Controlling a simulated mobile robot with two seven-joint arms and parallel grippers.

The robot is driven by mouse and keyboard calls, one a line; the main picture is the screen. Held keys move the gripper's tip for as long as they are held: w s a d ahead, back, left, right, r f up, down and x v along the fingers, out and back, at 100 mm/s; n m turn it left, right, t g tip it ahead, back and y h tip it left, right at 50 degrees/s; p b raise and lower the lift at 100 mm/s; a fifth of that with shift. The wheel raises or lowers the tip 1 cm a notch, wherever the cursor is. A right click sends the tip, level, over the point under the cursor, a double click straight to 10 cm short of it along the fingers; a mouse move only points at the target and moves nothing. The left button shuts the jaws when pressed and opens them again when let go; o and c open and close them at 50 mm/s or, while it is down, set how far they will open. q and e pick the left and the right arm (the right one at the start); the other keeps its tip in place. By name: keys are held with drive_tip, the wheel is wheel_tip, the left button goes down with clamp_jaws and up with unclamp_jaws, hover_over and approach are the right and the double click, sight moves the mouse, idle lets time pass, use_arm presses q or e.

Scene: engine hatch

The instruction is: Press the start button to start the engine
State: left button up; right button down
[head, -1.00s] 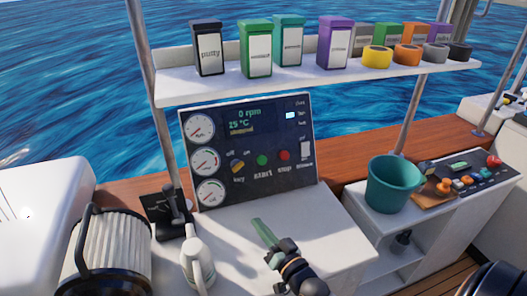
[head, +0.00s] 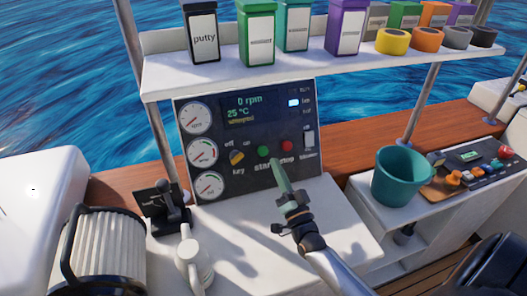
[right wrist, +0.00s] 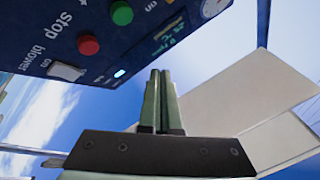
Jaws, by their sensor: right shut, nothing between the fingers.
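The dark engine panel (head: 215,122) stands upright on the white console, and its display reads 0 rpm. The green start button (head: 264,152) is in the panel's lower middle, with the red stop button (head: 287,146) to its right. My right gripper (head: 277,166) is shut and empty. Its green fingertips appear just below and right of the start button, covering part of the labels. In the right wrist view, the start button (right wrist: 122,13) and stop button (right wrist: 88,45) lie above and left of the fingertips (right wrist: 160,73), with a visible offset. My left gripper is out of view.
The yellow-marked key switch (head: 237,158) is left of the start button; the blower switch (head: 308,138) is right of stop. A shelf (head: 300,66) with boxes and tape rolls overhangs the panel. A throttle lever (head: 170,200) and teal bucket (head: 398,178) flank the console.

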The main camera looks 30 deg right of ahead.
sight(263, 151)
drive_tip(key=w+d+f+b, duration=0.2)
drive_tip(key=w+f+b, duration=0.1)
drive_tip(key=w+b, duration=0.4)
drive_tip(key=shift+w+f, duration=0.35)
drive_tip(key=shift+w, duration=0.05)
idle(1.6)
drive_tip(key=shift+b, duration=0.3)
drive_tip(key=shift+w+f+b, duration=0.2)
drive_tip(key=shift+w+b, duration=0.1)
drive_tip(key=shift+w, duration=0.1)
